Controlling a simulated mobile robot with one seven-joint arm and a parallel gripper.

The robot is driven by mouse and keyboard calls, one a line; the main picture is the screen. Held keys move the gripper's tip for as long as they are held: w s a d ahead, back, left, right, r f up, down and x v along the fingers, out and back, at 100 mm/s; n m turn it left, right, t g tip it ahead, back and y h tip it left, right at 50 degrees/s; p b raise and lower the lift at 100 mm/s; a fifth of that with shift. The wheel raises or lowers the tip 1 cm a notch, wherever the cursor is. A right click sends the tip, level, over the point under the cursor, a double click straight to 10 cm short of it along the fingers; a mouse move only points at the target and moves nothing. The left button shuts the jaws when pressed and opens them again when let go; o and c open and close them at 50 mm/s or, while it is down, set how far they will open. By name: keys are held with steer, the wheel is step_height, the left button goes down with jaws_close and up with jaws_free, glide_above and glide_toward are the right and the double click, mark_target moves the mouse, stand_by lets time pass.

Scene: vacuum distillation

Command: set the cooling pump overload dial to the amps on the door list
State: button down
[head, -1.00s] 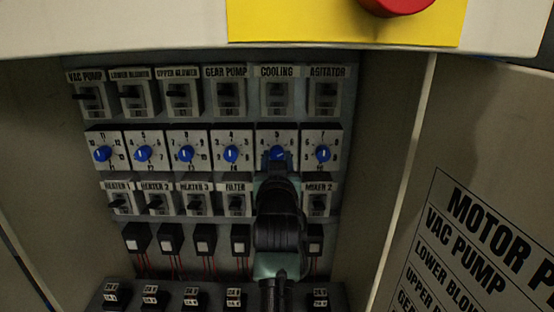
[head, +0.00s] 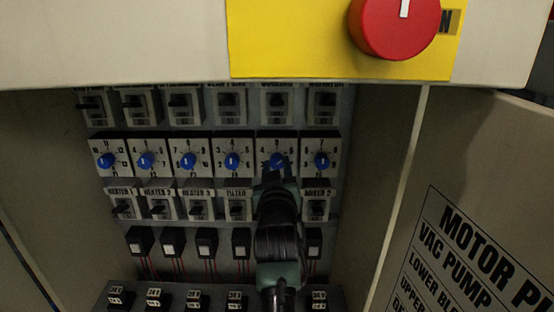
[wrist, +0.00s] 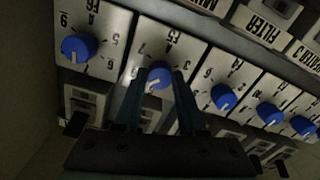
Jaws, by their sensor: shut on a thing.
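The cooling overload dial is a blue knob (head: 277,160) on a white numbered plate (head: 264,146), fifth from the left in the dial row. In the wrist view the same blue knob (wrist: 159,74) sits between my fingers. My gripper (head: 275,175) reaches up from below and is shut on this knob; its fingertips (wrist: 158,80) are at the knob's two sides. The fingers hide the lower part of the plate, so the exact setting cannot be read. The door list (head: 470,260) is on the open door at right, cut off by the picture edge; no amps show.
Similar blue dials flank the held one, with the right-hand neighbour (head: 321,160) close by. Switches (head: 279,106) stand above and more switches (head: 317,207) below. A red knob (head: 395,25) on a yellow plate juts out above the cabinet opening.

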steer(key=n+p, duration=0.3)
steer(key=n, duration=0.1)
steer(key=shift+r+n, duration=0.15)
steer(key=shift+n, duration=0.15)
steer(key=shift+n+p, duration=1.3)
steer(key=shift+n, duration=0.6)
steer(key=shift+f, duration=0.2)
steer(key=c, duration=0.5)
jaws_free()
steer(key=s+p, duration=0.5)
steer(key=s, duration=0.8)
steer(key=shift+p, duration=0.3)
